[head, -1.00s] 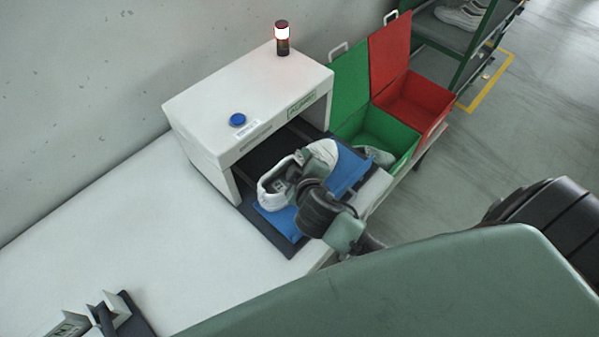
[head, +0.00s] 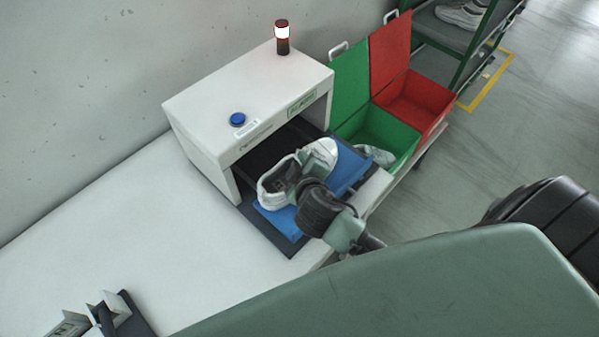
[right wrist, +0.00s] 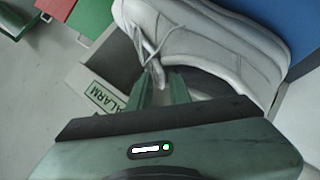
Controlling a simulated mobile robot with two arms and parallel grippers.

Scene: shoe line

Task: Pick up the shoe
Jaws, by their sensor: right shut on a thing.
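A white shoe (head: 318,158) with laces is on the blue mat (head: 347,170) in front of the opening of the white box-shaped machine (head: 212,133). My right gripper (head: 296,172) is over the middle of the shoe and is shut on it. The right wrist view shows the shoe (right wrist: 215,45) close up, with the fingertips (right wrist: 162,88) at its side by the laces. I cannot tell whether the shoe touches the mat. Part of the shoe is hidden behind the gripper. My left gripper is not in view.
A green bin (head: 400,143) with another light shoe (head: 376,155) inside and a red bin (head: 432,100) stand right of the machine, lids up. A blue button (head: 237,120) and a lit lamp (head: 282,36) are on the machine.

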